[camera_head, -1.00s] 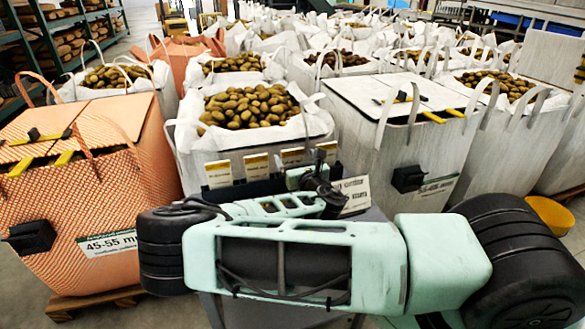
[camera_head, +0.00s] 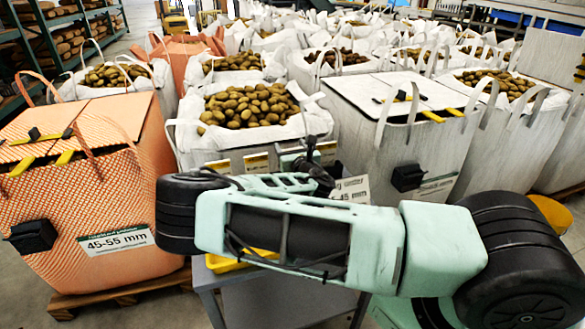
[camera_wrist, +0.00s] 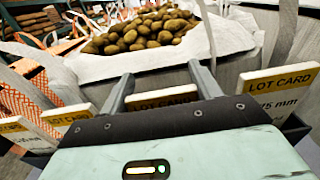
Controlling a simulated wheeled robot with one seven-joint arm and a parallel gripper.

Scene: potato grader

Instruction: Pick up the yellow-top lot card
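Several white lot cards with yellow tops stand in a row in front of the middle potato bag; one shows in the head view (camera_head: 256,161). In the wrist view, one yellow-top lot card (camera_wrist: 162,98) shows between the fingers of my gripper (camera_wrist: 161,72), its lower part hidden by the gripper body. The fingers are spread apart, with gaps to the card in the picture; I cannot tell whether they reach around it. Other lot cards stand to the left (camera_wrist: 65,117) and right (camera_wrist: 280,80). In the head view my gripper (camera_head: 306,160) is small and partly hidden by my arm.
The open potato bag (camera_head: 310,122) stands right behind the cards. An orange bag (camera_head: 90,220) stands at left and a closed white bag (camera_head: 400,150) at right. A yellow tray (camera_head: 228,264) lies on a grey table (camera_head: 275,300) under my arm.

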